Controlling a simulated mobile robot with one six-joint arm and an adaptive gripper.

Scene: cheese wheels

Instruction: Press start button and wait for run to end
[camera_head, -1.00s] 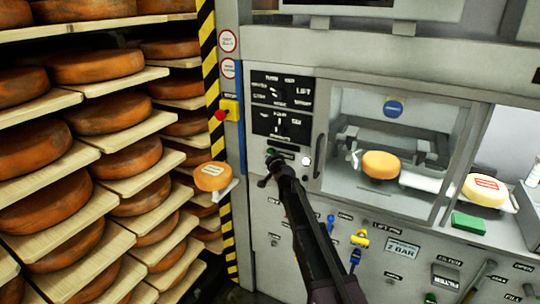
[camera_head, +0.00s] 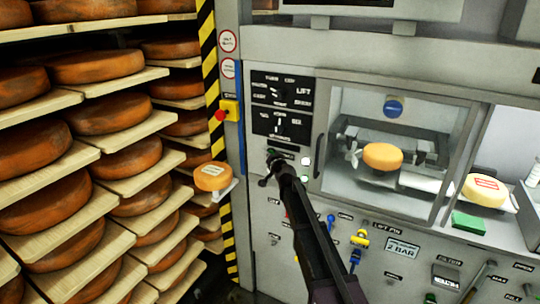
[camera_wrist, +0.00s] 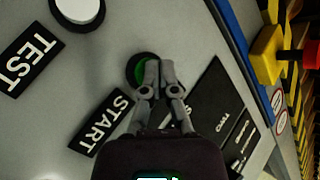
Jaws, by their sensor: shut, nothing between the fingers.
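The green start button (camera_wrist: 140,73) in its black ring shows in the wrist view beside the START label (camera_wrist: 101,121). My gripper (camera_wrist: 158,66) is shut and empty, its fingertips over the right part of the button. Whether they touch it I cannot tell. In the head view my gripper (camera_head: 270,160) is at the machine's panel, and the arm mostly hides the button. Behind the machine window, a cheese wheel (camera_head: 382,157) sits by a metal mechanism. A second pale wheel with a red-marked label (camera_head: 484,190) is at the right opening.
A white button (camera_wrist: 78,10) by the TEST label (camera_wrist: 16,62) is close by. Dial panels (camera_head: 282,90) are above my gripper, and a red emergency stop (camera_head: 220,115) is to its left. Shelves of cheese wheels fill the left. Valves and levers (camera_head: 360,239) cover the lower front.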

